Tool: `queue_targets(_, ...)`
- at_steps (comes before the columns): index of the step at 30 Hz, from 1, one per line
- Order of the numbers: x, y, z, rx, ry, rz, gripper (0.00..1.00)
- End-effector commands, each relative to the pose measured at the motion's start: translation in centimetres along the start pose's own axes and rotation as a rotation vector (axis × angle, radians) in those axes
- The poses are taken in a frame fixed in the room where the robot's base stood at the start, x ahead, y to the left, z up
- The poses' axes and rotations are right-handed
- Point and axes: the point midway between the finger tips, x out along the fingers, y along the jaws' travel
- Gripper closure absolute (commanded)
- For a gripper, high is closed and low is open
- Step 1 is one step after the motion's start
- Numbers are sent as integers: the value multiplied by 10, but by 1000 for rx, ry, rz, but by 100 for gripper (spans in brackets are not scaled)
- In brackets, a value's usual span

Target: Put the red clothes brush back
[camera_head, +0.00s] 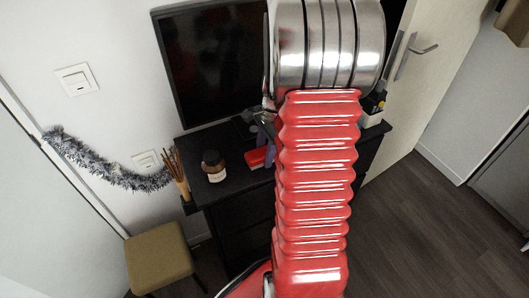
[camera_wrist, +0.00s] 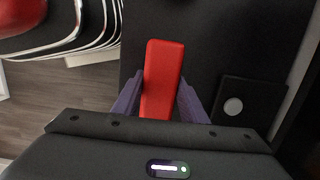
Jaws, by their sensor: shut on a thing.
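The red clothes brush (camera_wrist: 162,75) shows in the wrist view between the two purple fingers of my gripper (camera_wrist: 160,100), with its long red body reaching forward past them. The gripper is shut on it. In the head view the brush (camera_head: 258,157) is a small red shape just above the black cabinet top (camera_head: 222,187). My gripper (camera_head: 268,145) is there beside my red arm, which hides part of it. I cannot tell whether the brush touches the top.
A brown jar (camera_head: 214,167) and a reed diffuser (camera_head: 181,182) stand left on the cabinet. A dark screen (camera_head: 212,62) is behind. A black square with a grey disc (camera_wrist: 233,106) lies right of the brush. An olive stool (camera_head: 158,257) stands lower left.

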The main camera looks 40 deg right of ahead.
Motion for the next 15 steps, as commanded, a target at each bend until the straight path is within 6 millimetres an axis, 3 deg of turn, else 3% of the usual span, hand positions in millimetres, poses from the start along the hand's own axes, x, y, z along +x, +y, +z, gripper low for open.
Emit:
queue_targets(5, 3, 0, 0, 0, 0, 0, 85)
queue_targets(6, 3, 0, 0, 0, 0, 0, 60)
queue_targets(15, 2, 0, 0, 0, 0, 0, 39)
